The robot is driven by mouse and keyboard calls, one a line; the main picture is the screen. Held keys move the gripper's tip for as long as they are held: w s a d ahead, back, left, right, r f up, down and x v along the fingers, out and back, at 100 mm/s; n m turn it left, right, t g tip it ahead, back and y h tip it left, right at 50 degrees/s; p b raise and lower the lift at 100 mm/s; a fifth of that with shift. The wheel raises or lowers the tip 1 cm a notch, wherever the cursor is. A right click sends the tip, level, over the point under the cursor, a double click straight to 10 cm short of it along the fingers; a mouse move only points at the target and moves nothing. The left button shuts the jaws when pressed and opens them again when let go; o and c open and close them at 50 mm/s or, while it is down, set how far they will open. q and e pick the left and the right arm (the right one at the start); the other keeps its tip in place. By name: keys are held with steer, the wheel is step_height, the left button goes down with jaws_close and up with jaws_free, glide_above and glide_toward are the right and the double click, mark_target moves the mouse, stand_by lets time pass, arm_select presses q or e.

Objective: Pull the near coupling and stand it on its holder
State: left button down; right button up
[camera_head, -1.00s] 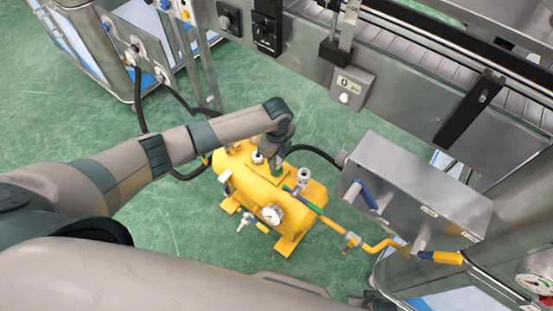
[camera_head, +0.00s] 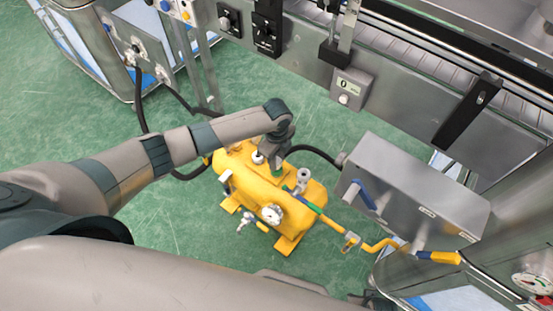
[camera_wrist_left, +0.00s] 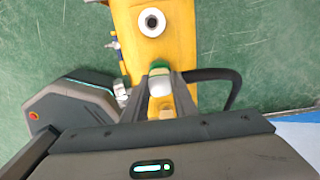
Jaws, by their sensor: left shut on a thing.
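My left gripper (camera_head: 272,166) is over the top of a yellow tank (camera_head: 238,178). In the left wrist view its fingers (camera_wrist_left: 160,88) are shut on a small coupling (camera_wrist_left: 159,82) with a whitish body and a green band. A black hose (camera_wrist_left: 212,74) runs close beside it and curves away to the right. The coupling is over the yellow tank (camera_wrist_left: 162,45); I cannot tell whether it is still seated. In the head view the gripper mostly hides the coupling. I cannot make out its holder for sure. My right gripper is not in view.
A grey box (camera_head: 415,185) with a blue handle (camera_head: 367,196) stands right of the tank. A yellow hose (camera_head: 378,246) runs between tank and box side. A gauge (camera_head: 271,213) sits on the tank front. A conveyor frame is behind.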

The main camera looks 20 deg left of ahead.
arm_select(q)
steer(key=shift+f, duration=0.45)
stand_by(0.9)
steer(key=shift+p, duration=0.45)
stand_by(1.0)
stand_by(0.7)
steer(key=c, duration=1.4)
jaws_free()
steer(key=shift+f, duration=0.1)
steer(key=shift+o, duration=0.2)
step_height(320, 180, up, 18)
steer(key=shift+f+p, duration=0.25)
steer(key=shift+p, duration=0.1)
steer(key=shift+s+f, duration=0.1)
